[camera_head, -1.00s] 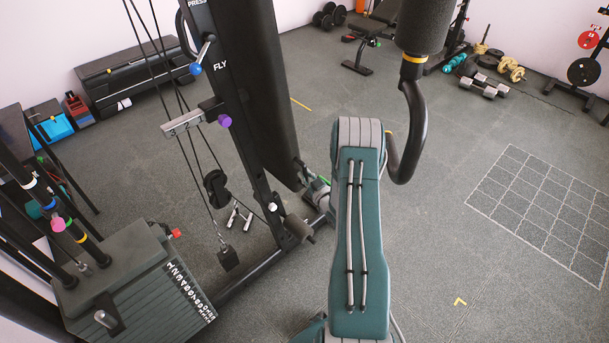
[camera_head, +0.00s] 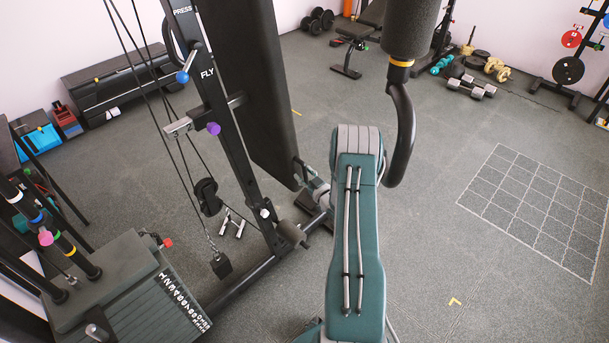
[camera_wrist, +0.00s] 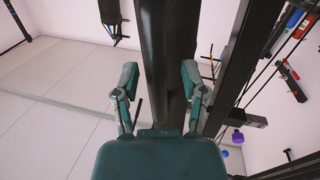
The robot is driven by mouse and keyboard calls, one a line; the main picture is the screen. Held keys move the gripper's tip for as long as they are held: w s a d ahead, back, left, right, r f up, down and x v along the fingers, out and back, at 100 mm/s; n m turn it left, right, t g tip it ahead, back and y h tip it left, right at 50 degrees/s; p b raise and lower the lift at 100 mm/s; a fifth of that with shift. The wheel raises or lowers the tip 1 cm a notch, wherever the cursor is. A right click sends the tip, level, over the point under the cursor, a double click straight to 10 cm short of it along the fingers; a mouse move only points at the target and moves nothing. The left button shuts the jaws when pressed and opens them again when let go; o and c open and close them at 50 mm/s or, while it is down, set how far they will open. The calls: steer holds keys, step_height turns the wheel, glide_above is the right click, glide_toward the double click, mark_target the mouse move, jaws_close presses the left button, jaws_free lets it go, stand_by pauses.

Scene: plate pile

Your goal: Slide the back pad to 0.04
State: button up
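The back pad (camera_head: 250,90) is a long black upright cushion on the weight machine, left of my arm in the head view. In the wrist view, a tall dark upright piece, apparently the pad's edge (camera_wrist: 165,40), stands between my fingers. My gripper (camera_wrist: 160,78) has its two teal fingers spread wide on either side of it. A gap shows at the left finger; contact at the right finger cannot be told. In the head view, my gripper (camera_head: 305,178) is at the pad's lower end, partly hidden by my forearm.
The machine's black frame (camera_head: 235,130) with a purple knob (camera_head: 213,129) and cables stands left of the pad. A weight stack (camera_head: 130,290) is at lower left. A padded roller on a bent handle (camera_head: 402,110) hangs right of my arm. Open floor lies at the right.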

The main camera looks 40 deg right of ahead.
mark_target(298, 146)
steer(key=shift+r, duration=0.1)
step_height(298, 146, up, 10)
steer(key=shift+f, duration=0.15)
stand_by(0.5)
steer(key=shift+d, duration=0.1)
